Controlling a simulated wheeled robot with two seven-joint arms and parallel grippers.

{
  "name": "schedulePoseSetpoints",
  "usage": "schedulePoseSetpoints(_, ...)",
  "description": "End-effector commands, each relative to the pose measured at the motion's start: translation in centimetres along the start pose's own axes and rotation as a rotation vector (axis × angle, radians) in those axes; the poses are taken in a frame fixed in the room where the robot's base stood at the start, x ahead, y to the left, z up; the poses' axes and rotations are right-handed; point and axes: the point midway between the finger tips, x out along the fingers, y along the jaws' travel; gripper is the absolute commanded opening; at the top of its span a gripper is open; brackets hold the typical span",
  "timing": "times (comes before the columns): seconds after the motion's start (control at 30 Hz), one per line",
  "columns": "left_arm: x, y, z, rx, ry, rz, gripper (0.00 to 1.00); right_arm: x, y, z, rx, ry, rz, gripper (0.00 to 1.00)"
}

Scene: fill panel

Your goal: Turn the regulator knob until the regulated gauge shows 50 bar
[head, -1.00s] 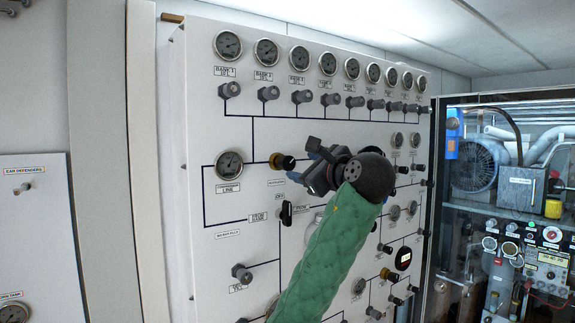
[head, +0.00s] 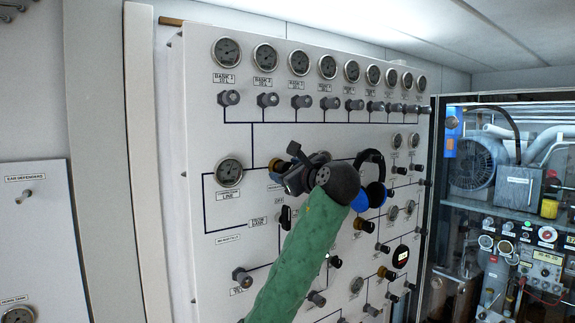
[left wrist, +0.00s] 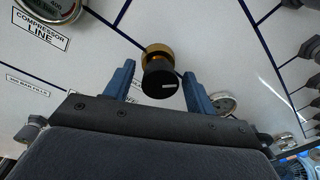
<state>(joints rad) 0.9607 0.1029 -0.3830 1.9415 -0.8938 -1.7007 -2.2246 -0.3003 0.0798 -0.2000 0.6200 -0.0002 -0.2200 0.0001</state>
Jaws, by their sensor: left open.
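A black regulator knob with a brass collar (left wrist: 160,82) sticks out of the white panel in the left wrist view. My left gripper (left wrist: 158,76) is open, with one blue finger on each side of the knob and a visible gap to each. I cannot tell how deep the knob sits between them. In the head view my left gripper (head: 280,168) covers most of this knob, right of the compressor line gauge (head: 228,172). A small gauge (left wrist: 222,103) shows beside the right finger. I cannot tell which gauge is the regulated one, and no reading is legible. My right gripper is out of view.
A row of bank gauges (head: 327,65) with valve knobs below runs along the panel top. Blue ear defenders (head: 375,170) show behind my left wrist. More knobs crowd the lower panel. A glazed machinery cabinet (head: 500,190) stands at the right.

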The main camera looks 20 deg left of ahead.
Motion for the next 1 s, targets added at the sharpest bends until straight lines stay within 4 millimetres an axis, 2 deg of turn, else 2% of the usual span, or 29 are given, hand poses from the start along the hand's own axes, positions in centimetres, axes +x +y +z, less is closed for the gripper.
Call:
schedulePoseSetpoints(0.27, 0.18, 0.01, -0.04, 0.000, 0.000, 0.000, 0.55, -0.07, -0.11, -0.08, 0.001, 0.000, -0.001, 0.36)
schedulePoseSetpoints(0.37, 0.17, 0.01, -0.03, 0.000, 0.000, 0.000, 0.40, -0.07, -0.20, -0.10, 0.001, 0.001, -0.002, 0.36)
schedulePoseSetpoints(0.5, 0.17, 0.01, -0.04, 0.000, 0.000, 0.000, 0.12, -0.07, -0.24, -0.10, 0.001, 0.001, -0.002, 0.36)
schedulePoseSetpoints(0.77, 0.17, 0.12, -0.25, -0.037, -0.003, -0.001, 0.12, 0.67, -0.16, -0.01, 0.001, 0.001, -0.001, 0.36)
schedulePoseSetpoints(1.0, 0.17, 0.03, -0.08, -0.046, -0.003, -0.001, 0.12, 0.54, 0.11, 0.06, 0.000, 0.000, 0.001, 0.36)
